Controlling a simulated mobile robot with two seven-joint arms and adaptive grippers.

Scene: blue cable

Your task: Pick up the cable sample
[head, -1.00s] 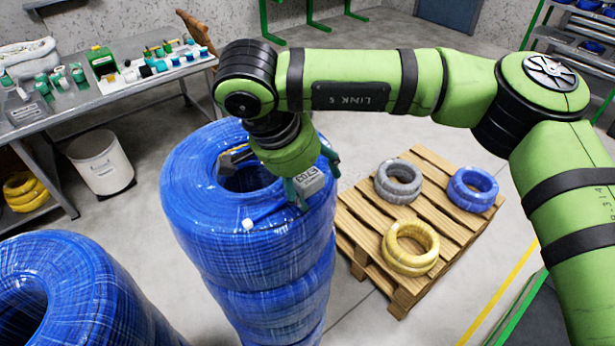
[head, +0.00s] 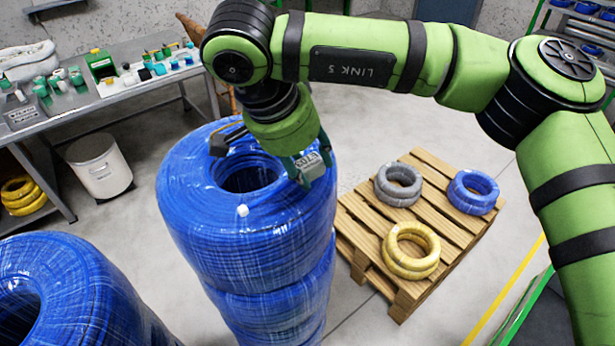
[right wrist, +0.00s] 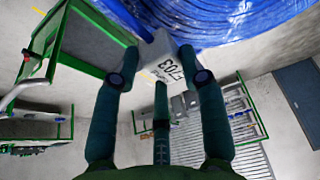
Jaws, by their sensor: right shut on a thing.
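A tall stack of blue cable coils (head: 270,245) stands in the middle of the head view. A small white end (head: 242,210) shows on its top coil. My right gripper (head: 308,172) is at the right rim of that coil. It is shut on a small pale labelled piece (head: 306,160), which shows between the fingers (right wrist: 160,75) in the right wrist view as a pale block with dark lettering (right wrist: 163,58). I cannot tell whether any cable hangs from it. The left gripper is not in view.
Another blue coil stack (head: 95,300) stands at the lower left. A pallet (head: 365,225) at the right carries grey, blue and yellow coils. A workbench (head: 100,100) with small parts and a white bin (head: 100,165) are at the left.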

